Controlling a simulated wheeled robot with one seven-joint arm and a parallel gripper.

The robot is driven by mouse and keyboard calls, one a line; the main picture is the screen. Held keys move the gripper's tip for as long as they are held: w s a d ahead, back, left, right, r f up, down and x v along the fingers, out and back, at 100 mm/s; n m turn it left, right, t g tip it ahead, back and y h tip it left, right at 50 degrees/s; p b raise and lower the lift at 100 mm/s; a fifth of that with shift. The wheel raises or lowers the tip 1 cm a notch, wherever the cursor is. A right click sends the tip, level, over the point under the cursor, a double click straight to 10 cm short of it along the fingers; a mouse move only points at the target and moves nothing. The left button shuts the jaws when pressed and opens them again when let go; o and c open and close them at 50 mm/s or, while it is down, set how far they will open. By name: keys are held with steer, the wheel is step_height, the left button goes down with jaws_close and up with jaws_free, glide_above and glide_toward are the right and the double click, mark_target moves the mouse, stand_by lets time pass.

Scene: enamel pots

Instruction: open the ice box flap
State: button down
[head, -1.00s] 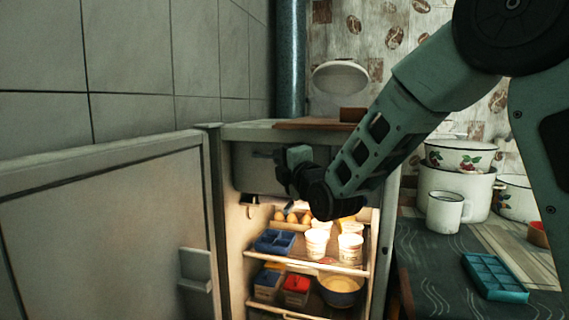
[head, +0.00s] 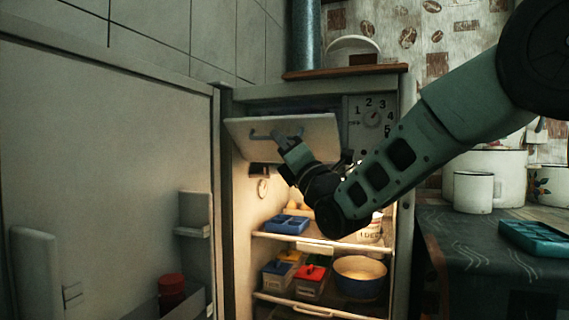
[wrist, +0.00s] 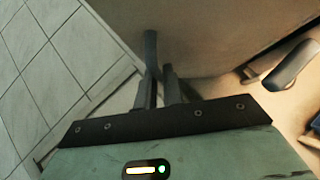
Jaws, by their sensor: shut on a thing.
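The ice box flap (head: 318,138) is a pale panel at the top of the open fridge. It is tilted outward, with a dark gap above its upper edge. Its dark bar handle (head: 262,136) is on its front face. My gripper (head: 285,146) is shut on the handle, near its right part. In the wrist view the two dark fingers (wrist: 160,88) close at the handle bar (wrist: 150,45), and the flap (wrist: 215,35) fills the upper middle. The exact finger contact is partly hidden, and the ice box's inside is mostly hidden.
The fridge door (head: 110,170) stands wide open at left. A dial panel (head: 372,118) is right of the flap. Below, the shelves hold a blue tray (head: 287,224), a red-lidded container (head: 312,280) and a bowl (head: 360,280). A counter (head: 465,250) with enamel pots stands at right.

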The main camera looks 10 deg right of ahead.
step_height(320, 180, down, 8)
steer(key=n+g+y+b, duration=0.1)
steer(key=n+y+b, duration=0.4)
steer(key=b, duration=0.8)
steer(key=shift+d+r+n+g, duration=0.15)
steer(key=shift+r+n+g, duration=0.05)
steer(key=shift+n+g, duration=0.25)
steer(key=shift+w, duration=0.15)
steer(key=shift+d+t, duration=0.15)
steer(key=shift+t, duration=0.1)
steer(key=c, duration=1.5)
jaws_free()
steer(key=shift+w+f, duration=0.1)
